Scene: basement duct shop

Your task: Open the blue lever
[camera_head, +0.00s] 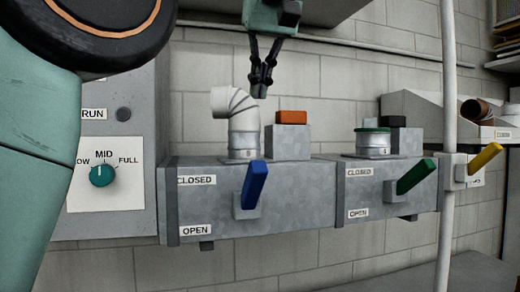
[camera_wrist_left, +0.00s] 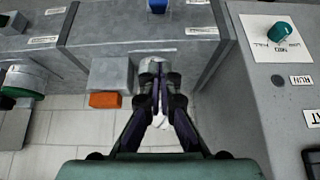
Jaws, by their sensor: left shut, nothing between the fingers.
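The blue lever (camera_head: 254,186) sits on the front of a grey metal duct box (camera_head: 300,200). It slants upward from its mounting plate, its free end nearer the height of the CLOSED label (camera_head: 196,180) than the OPEN label (camera_head: 195,230). In the left wrist view only a bit of the blue lever (camera_wrist_left: 157,5) shows at the top edge. My left gripper (camera_head: 262,88) is shut and empty, pointing down above the box, apart from the lever. Its closed fingers (camera_wrist_left: 160,82) also show in the left wrist view. My right gripper is in neither view.
A white elbow pipe (camera_head: 240,103) and an orange-topped block (camera_head: 291,118) stand on the box near my gripper. A green lever (camera_head: 416,176) and a yellow lever (camera_head: 485,158) are to the right, with a vertical pipe (camera_head: 448,90). A knob panel (camera_head: 105,174) is at left.

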